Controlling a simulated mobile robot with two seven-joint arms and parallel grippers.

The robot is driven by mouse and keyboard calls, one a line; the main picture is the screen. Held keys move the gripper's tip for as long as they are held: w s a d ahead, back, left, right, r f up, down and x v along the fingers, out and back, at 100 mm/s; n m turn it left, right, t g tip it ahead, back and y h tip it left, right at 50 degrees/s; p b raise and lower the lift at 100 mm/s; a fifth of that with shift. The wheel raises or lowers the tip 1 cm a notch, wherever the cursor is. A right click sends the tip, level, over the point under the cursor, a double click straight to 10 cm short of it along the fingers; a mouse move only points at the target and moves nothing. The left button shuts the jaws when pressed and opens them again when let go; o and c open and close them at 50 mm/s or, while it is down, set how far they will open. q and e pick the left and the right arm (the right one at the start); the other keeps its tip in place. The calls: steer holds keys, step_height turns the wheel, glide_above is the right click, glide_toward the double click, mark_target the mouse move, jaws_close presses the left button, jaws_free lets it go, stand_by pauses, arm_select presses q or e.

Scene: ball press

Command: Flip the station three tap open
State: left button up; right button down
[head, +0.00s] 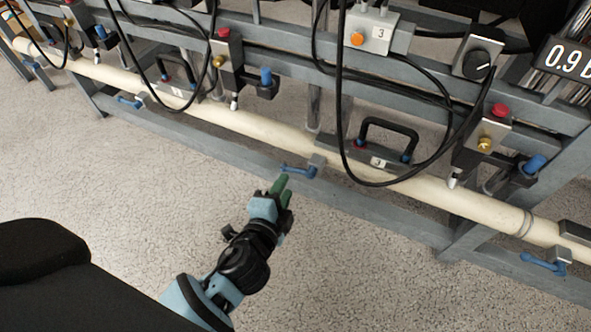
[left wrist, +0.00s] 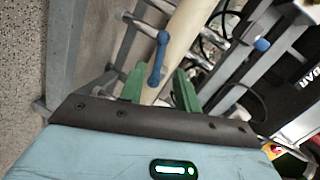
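The station three tap (head: 305,170) is a blue lever on a grey valve body, on the cream pipe left of the plate marked 3 (head: 378,162). In the head view its lever points left, roughly along the pipe. My left gripper (head: 281,186) has green fingers and is just below the lever's free end. In the left wrist view, the blue lever (left wrist: 157,60) shows between the spread fingers (left wrist: 160,88); I cannot tell whether they touch it. The left gripper is open and holds nothing. My right gripper is not in view.
The cream pipe (head: 262,128) runs along the grey frame, with another blue tap (head: 131,101) at left and one (head: 543,262) at lower right. A black cable (head: 343,110) hangs before station three. The speckled floor (head: 120,185) in front is open.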

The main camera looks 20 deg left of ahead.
mark_target(294, 169)
arm_select(q)
steer(key=b+x, duration=0.2)
steer(key=x, duration=0.5)
steer(key=shift+w+f, duration=0.2)
steer(key=shift+w, duration=0.05)
steer(key=shift+w+b, duration=0.1)
steer(key=shift+b, duration=0.2)
steer(key=shift+c, duration=0.3)
jaws_close()
